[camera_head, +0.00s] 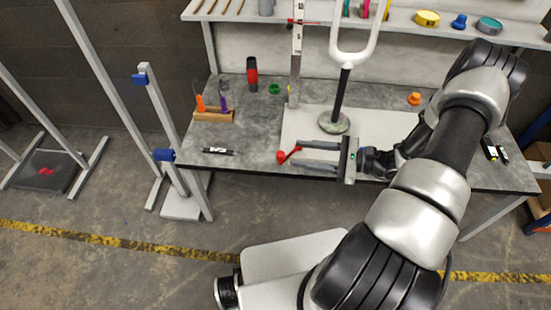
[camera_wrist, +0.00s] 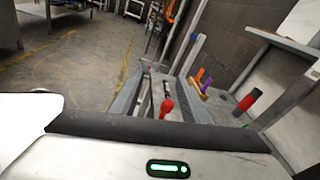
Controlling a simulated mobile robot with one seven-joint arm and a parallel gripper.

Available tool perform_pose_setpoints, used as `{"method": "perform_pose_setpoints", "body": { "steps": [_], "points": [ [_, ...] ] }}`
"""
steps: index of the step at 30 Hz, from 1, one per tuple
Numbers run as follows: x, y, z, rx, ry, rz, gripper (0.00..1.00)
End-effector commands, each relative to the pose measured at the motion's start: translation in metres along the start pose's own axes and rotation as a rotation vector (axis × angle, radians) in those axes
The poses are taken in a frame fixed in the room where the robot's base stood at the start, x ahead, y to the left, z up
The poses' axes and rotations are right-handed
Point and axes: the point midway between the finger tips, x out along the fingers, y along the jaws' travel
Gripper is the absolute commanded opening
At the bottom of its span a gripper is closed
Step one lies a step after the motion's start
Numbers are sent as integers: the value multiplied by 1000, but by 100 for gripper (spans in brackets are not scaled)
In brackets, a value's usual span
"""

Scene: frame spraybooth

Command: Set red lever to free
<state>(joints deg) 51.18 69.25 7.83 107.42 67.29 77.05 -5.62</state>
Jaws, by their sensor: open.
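The red lever (camera_head: 288,155) is at the front edge of the grey workbench, with a round red knob at one end. It also shows in the wrist view (camera_wrist: 167,107), between my two fingers as seen from there. My gripper (camera_head: 302,154) is open and points left along the bench's front edge, its fingertips close to the lever. In the wrist view the fingers (camera_wrist: 158,98) stand apart on either side of the lever. I cannot tell whether a finger touches it. No lever position marking is readable.
A grey upright frame with blue clamps (camera_head: 164,155) stands left.

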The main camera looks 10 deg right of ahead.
Motion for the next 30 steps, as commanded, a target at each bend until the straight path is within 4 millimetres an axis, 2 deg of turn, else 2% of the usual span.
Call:
{"method": "perform_pose_setpoints", "body": {
  "steps": [1,3,6,9,13,17,30],
  "points": [
    [-6,5,-42,67,-29,-72,42],
    [-13,5,-68,128,-59,-142,42],
    [-20,7,-92,184,-88,-209,42],
    [-24,8,-103,212,-103,-242,42],
    [-18,5,-104,220,-108,-252,42],
    [1,1,-102,219,-108,-248,42],
    [94,-22,-95,217,-107,-245,42]
  ]
}}
